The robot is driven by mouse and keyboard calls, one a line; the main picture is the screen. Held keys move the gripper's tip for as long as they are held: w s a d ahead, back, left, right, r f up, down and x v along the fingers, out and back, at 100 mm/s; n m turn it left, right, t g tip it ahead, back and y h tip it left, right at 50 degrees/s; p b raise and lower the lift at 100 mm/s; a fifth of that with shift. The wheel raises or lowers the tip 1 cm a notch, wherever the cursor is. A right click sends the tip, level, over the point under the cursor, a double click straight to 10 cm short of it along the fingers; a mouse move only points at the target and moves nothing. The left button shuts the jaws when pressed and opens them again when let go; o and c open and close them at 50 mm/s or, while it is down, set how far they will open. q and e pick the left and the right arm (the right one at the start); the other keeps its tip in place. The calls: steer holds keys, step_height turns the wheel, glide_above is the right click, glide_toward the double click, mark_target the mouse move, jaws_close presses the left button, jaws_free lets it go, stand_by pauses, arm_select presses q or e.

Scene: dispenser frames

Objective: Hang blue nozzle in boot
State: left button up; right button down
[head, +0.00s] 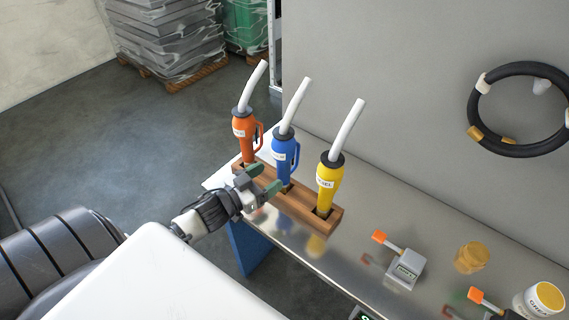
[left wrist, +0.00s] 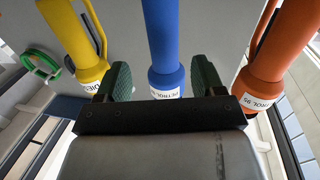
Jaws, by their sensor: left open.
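The blue nozzle (head: 286,148) stands upright, spout up, in the middle of a wooden rack (head: 300,211), between the orange nozzle (head: 244,127) and the yellow nozzle (head: 328,178). My left gripper (head: 262,178) is open, just left of the blue nozzle's lower part. In the left wrist view the blue nozzle (left wrist: 163,45) lies between the two green finger pads, with gaps on both sides. The yellow nozzle (left wrist: 75,35) and orange nozzle (left wrist: 280,40) flank it there. No separate boot can be made out. My right gripper is not in view.
The rack stands on a metal bench beside a grey wall. To the right are a small grey device (head: 405,268) with an orange tip, a tan jar (head: 471,258) and a white tub (head: 540,299). A coiled black hose (head: 480,118) hangs on the wall.

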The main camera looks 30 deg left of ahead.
mark_target(278, 168)
arm_select(q)
steer(key=shift+x, duration=0.8)
steer(key=x, duration=0.1)
steer(key=p+x, duration=0.1)
steer(key=x, duration=0.2)
steer(key=shift+w+a, duration=0.15)
steer(key=shift+w, duration=0.2)
steer(key=shift+w+f, duration=0.1)
steer(key=shift+w, duration=0.2)
steer(key=shift+s, duration=0.1)
jaws_close()
